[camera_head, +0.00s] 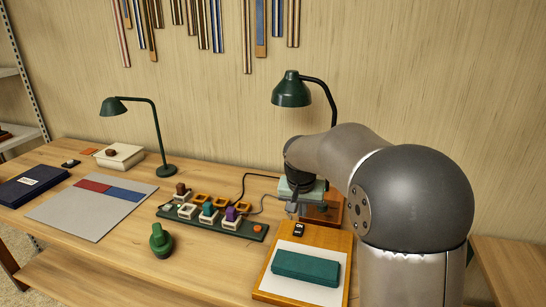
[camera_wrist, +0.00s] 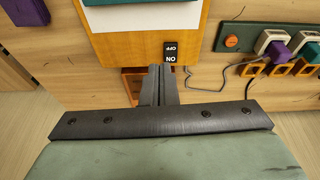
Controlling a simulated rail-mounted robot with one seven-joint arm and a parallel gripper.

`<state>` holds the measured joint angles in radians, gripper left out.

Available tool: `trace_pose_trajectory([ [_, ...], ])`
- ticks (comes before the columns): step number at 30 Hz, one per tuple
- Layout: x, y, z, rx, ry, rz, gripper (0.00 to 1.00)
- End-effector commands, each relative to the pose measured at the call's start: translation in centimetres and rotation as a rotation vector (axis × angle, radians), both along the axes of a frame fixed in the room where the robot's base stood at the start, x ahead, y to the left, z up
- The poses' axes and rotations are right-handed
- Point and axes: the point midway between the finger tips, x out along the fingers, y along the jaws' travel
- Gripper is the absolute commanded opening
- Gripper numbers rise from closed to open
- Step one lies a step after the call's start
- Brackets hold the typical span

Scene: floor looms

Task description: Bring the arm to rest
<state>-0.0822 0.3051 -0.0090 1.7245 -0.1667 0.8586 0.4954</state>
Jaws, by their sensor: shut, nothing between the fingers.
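My arm reaches in from the right of the head view and bends down over the workbench. My gripper (camera_head: 292,213) hangs above the bench, near the back edge of a wooden board with a white panel. In the wrist view my gripper (camera_wrist: 158,70) has its two dark fingers together with nothing between them. The fingertips appear beside a black ON/OFF switch (camera_wrist: 170,51), which also shows on the board in the head view (camera_head: 298,229). I cannot tell how high above the board the fingertips are. Part of the gripper is hidden behind my wrist.
A teal block (camera_head: 305,268) lies on the wooden board (camera_head: 333,238). To its left is a green power strip (camera_head: 247,231) with several plugs, and a green stamp-like object (camera_head: 161,240). Two green lamps (camera_head: 292,90) (camera_head: 113,107) stand behind. A grey mat (camera_head: 85,215) lies left.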

Motion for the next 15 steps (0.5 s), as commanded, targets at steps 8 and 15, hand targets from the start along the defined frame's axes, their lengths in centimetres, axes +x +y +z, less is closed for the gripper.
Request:
trace_pose_trajectory([
  [8, -19.4, -0.6, 2.0, 0.029, 0.155, 0.208, 0.0],
  [15, -30.5, -0.4, -0.1, 0.062, 0.24, 0.337, 0.0],
])
